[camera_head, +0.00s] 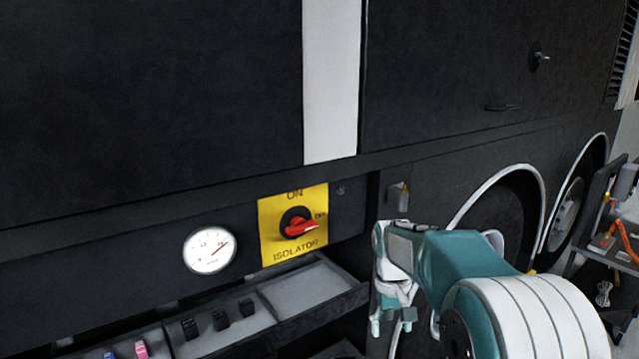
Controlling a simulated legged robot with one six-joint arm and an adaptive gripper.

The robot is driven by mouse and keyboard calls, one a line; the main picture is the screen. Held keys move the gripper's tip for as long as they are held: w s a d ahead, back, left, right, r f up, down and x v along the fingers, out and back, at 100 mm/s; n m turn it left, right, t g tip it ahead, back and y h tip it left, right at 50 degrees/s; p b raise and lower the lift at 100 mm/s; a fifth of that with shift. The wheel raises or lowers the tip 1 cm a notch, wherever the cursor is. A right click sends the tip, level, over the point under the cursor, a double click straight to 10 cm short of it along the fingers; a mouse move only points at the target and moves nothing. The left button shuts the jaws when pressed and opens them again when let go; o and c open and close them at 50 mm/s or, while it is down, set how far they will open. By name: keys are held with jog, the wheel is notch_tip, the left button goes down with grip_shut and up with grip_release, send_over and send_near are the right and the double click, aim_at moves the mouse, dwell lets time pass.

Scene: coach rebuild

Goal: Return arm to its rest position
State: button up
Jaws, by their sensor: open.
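My arm, teal and white, reaches in from the lower right of the head view. My gripper (392,318) hangs at its far end, pointing down and partly hidden by the arm's own links. It is open, and nothing shows between its fingers. It is to the right of a yellow isolator panel (272,247) and apart from it. The panel carries a red rotary handle (301,229) on a black hub. The handle lies nearly level, with its end towards the OFF mark on the right.
A round white gauge (210,250) is left of the panel. Below is an open drawer (330,302) with black blocks (220,320) and a pink item (141,349). A small grey fitting (398,197) is above my gripper. Wheel arches and a cart (590,245) are right.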

jog(key=s+r+t, duration=0.4)
jog(key=s+r, duration=0.5)
jog(key=s, duration=0.4)
jog(key=s+m+t, duration=0.1)
jog(key=s+t, duration=0.2)
jog(key=s, duration=0.9)
jog(key=shift+s+d+f+m+t+y, duration=0.3)
jog(key=shift+s+f, duration=0.05)
jog(key=shift+f, duration=0.1)
